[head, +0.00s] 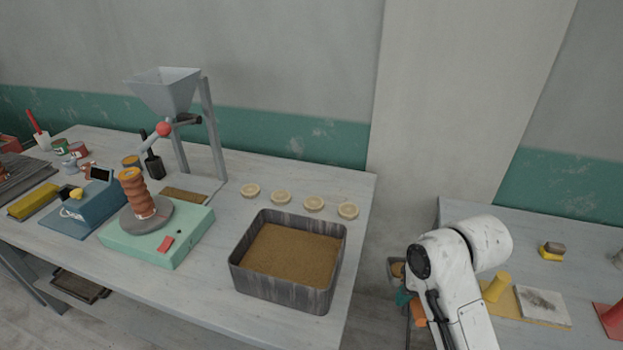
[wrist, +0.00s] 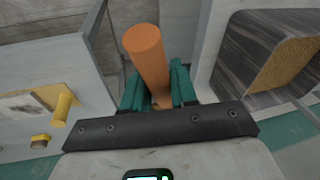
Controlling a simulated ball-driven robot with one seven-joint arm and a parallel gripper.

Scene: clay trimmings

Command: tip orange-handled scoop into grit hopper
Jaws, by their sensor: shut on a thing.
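The orange-handled scoop shows its orange handle (wrist: 147,52) in the wrist view, between the two teal fingers of my gripper (wrist: 157,88). In the head view my gripper (head: 404,298) is mostly hidden by my white arm. The scoop's grey bowl (head: 392,278) shows beside the arm with something brown in it, over the gap between the tables. The grit hopper (head: 165,92) is a grey funnel on a metal stand at the back of the left table, far from my gripper.
A dark wooden bin (head: 279,290) of brown grit stands at the left table's right end, between my gripper and the hopper. Several pale discs (head: 282,198) lie behind it. A mint-green base (head: 150,243) carries a ribbed clay-coloured column (head: 136,195). The right table (head: 590,280) holds a yellow peg (head: 496,288).

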